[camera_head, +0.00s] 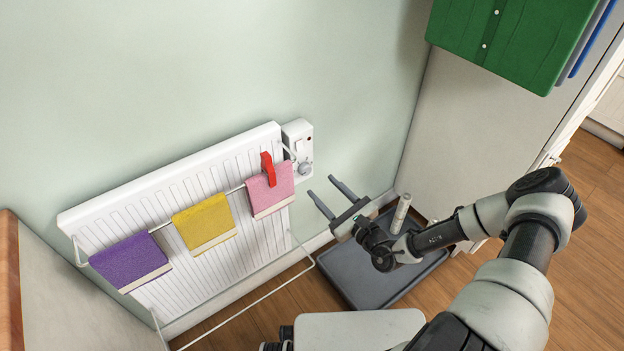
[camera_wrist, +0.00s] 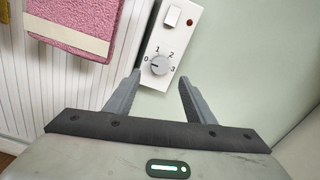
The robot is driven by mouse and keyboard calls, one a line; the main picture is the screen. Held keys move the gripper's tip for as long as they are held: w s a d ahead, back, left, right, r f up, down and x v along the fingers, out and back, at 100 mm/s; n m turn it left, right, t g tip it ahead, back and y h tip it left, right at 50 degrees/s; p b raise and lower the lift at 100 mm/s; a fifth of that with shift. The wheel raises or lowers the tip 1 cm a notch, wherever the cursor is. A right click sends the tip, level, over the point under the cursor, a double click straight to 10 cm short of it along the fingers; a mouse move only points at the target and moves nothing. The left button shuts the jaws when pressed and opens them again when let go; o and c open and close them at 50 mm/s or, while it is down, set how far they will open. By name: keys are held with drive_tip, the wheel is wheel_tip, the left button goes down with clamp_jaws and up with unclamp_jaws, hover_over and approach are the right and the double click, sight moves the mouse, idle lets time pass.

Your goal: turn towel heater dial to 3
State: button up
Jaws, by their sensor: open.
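The towel heater dial (camera_wrist: 161,64) is a round grey knob on a white control box (camera_wrist: 168,38), with the marks 0, 1, 2 and 3 around it. Its dark pointer line seems to face left, near the 0. In the head view the dial (camera_head: 305,168) is on the box at the heater's upper right end. My gripper (camera_head: 321,185) is open and empty, a little to the right of and below the dial. In the wrist view the gripper's fingers (camera_wrist: 159,78) stand either side of the dial's lower part in the picture, apparently not touching it.
The white heater (camera_head: 140,205) carries purple (camera_head: 130,262), yellow (camera_head: 204,223) and pink (camera_head: 270,190) towels on a rail. A red clip (camera_head: 268,168) is on the pink one. A dark grey tray (camera_head: 375,280) lies on the floor below my gripper.

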sight(307, 172)
drive_tip(key=b+x, duration=0.1)
drive_tip(key=x, duration=0.6)
drive_tip(key=shift+s, duration=0.1)
drive_tip(key=c, duration=1.1)
